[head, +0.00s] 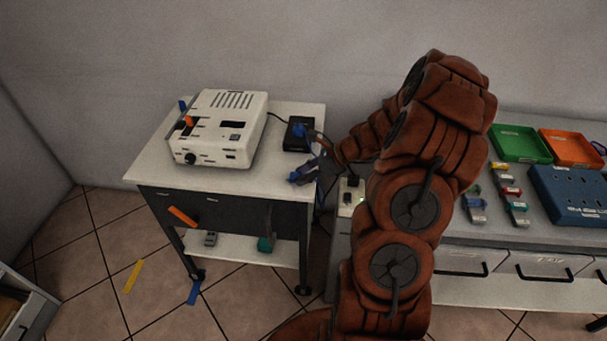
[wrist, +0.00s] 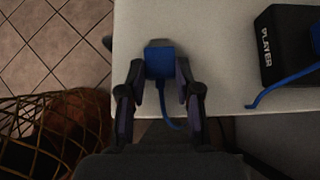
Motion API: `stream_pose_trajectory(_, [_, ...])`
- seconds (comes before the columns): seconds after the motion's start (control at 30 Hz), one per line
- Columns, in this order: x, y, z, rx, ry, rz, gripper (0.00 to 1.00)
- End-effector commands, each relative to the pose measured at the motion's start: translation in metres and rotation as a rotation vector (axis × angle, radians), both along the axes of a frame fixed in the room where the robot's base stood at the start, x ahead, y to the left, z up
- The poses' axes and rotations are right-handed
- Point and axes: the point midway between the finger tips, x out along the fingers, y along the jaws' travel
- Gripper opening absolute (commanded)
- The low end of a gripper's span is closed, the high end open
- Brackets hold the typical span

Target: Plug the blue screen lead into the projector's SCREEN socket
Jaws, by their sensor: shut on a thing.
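My gripper (wrist: 158,78) is shut on a blue plug (wrist: 159,62) with a grey tip, over the cart top's edge in the wrist view. A blue lead (wrist: 167,112) trails from the plug back between the fingers. In the head view, my gripper (head: 305,171) and the blue plug (head: 294,177) are at the cart's right front edge. The white projector (head: 231,122) stands on the cart to their left, apart from them. Its front has dark openings; I cannot read which is SCREEN. A black PLAYER box (wrist: 288,50) has another blue plug and lead (wrist: 280,85).
The cart top (head: 255,182) is clear in front of the projector. An orange piece (head: 188,121) shows at the projector's left. A power strip (head: 349,196) lies right of the cart. Trays and a blue block (head: 570,195) sit on the right bench.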

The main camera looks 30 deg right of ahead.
Motion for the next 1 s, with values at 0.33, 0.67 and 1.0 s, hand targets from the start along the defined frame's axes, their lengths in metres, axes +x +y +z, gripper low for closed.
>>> stream_pose_trajectory(0.33, [0.000, 0.000, 0.026, 0.000, -0.001, 0.001, 0.00])
stream_pose_trajectory(0.67, [0.000, 0.000, 0.047, 0.000, -0.001, 0.001, 0.00])
stream_pose_trajectory(1.0, [0.000, 0.000, 0.065, 0.000, 0.000, 0.000, 0.00])
